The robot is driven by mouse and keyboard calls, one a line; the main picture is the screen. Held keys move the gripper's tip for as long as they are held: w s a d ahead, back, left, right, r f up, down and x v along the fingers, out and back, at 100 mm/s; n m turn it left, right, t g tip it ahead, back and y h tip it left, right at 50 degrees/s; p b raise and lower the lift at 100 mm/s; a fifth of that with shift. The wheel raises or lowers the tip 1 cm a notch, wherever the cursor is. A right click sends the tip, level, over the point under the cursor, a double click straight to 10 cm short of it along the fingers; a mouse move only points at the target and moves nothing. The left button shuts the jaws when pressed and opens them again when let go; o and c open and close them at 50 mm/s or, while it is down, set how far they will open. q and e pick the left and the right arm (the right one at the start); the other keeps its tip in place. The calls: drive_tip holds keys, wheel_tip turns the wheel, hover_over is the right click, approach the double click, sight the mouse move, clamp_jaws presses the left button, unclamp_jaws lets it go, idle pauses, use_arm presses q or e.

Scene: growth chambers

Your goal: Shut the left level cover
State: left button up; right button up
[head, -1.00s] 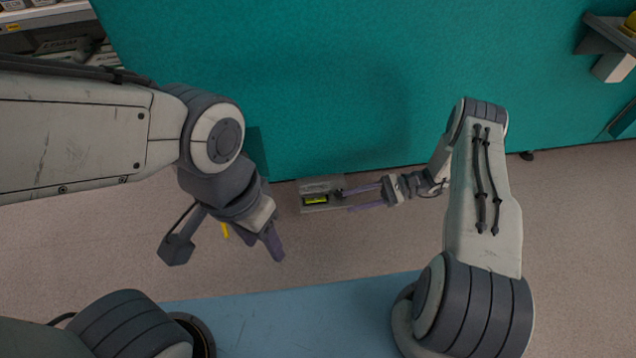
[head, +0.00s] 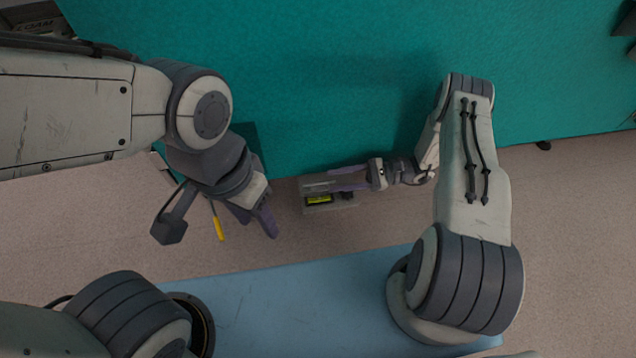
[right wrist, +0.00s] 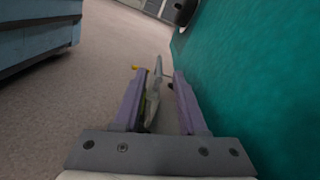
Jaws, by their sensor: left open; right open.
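A small grey housing (head: 345,208) with a yellow-green level window (head: 319,200) juts from the teal wall's lower edge in the head view. A grey plate, seemingly its cover (head: 318,184), stands beside the window, leaving it uncovered. My right gripper (head: 338,180) reaches in from the right with its purple fingers at the plate. In the right wrist view a thin grey plate (right wrist: 154,92) shows edge-on between the open fingers, closer to the left finger; contact is unclear. My left gripper (head: 252,218) is open and empty, left of the housing.
The teal chamber wall (head: 300,80) fills the back, close beside my right gripper. A yellow-handled thing (head: 219,228) shows beside my left gripper. A blue surface (head: 290,300) lies in front, with bare floor (head: 350,235) between.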

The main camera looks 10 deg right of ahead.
sight(330, 182)
drive_tip(key=a+b, duration=0.1)
drive_tip(key=a, duration=0.3)
drive_tip(key=shift+a+f, duration=0.1)
drive_tip(key=shift+a+b, duration=0.3)
drive_tip(key=shift+a, duration=0.3)
clamp_jaws()
idle(0.8)
